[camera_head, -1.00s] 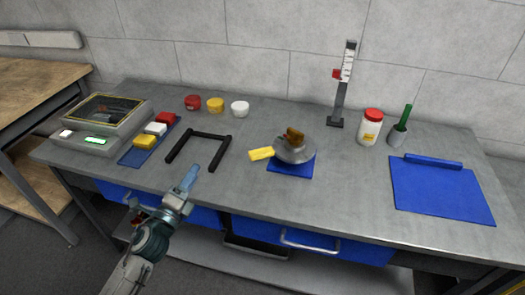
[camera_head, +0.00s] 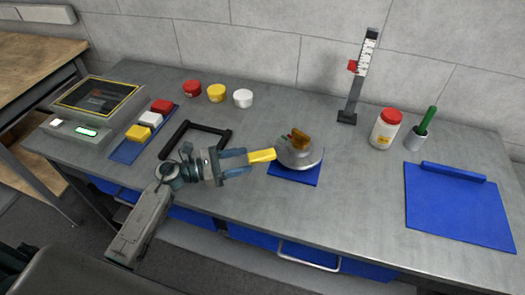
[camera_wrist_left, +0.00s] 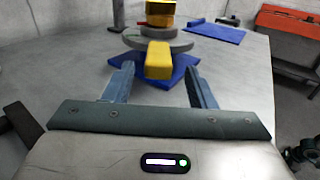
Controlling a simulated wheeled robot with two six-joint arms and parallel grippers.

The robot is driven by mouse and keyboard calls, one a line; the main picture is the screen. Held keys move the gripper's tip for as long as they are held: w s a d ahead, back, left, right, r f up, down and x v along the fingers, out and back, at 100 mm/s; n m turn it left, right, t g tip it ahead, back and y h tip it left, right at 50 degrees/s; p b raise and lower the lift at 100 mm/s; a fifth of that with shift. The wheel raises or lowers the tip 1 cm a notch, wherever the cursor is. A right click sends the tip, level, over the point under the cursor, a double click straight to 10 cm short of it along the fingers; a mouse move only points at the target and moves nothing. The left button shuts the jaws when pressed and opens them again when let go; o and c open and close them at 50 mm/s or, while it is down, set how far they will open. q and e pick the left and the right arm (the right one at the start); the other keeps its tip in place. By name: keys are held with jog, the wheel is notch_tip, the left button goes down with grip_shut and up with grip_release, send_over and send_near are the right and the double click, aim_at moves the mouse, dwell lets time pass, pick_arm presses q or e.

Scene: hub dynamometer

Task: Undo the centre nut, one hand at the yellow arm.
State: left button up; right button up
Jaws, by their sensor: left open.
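The hub dynamometer (camera_head: 302,157) is a grey disc on a blue base pad (camera_head: 295,176) near the middle of the bench. A brownish-yellow nut-like piece (camera_head: 301,141) stands at its centre, with a small red part beside it. The yellow arm (camera_head: 262,156) sticks out from the disc to the left; it also shows in the left wrist view (camera_wrist_left: 159,60). My left gripper (camera_head: 240,161) is open, its blue fingers pointing at the yellow arm. In the left wrist view the fingers (camera_wrist_left: 160,88) stand either side of the arm's near end, apart from it. My right gripper is not in view.
Red, yellow and white pots (camera_head: 216,93) stand behind. A gauge post (camera_head: 358,80), a red-lidded jar (camera_head: 384,130) and a grey cup (camera_head: 416,138) stand at the back right. A blue mat (camera_head: 458,208) lies at right.

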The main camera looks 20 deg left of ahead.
aim_at(275, 153)
pick_arm(q)
jog(key=p+x, duration=0.2)
jog(key=x, duration=0.4)
jog(key=shift+w, duration=0.1)
jog(key=shift+w+d, duration=0.2)
jog(key=shift+d, duration=0.1)
jog(key=c, duration=0.9)
grip_shut()
jog(key=shift+s, duration=0.1)
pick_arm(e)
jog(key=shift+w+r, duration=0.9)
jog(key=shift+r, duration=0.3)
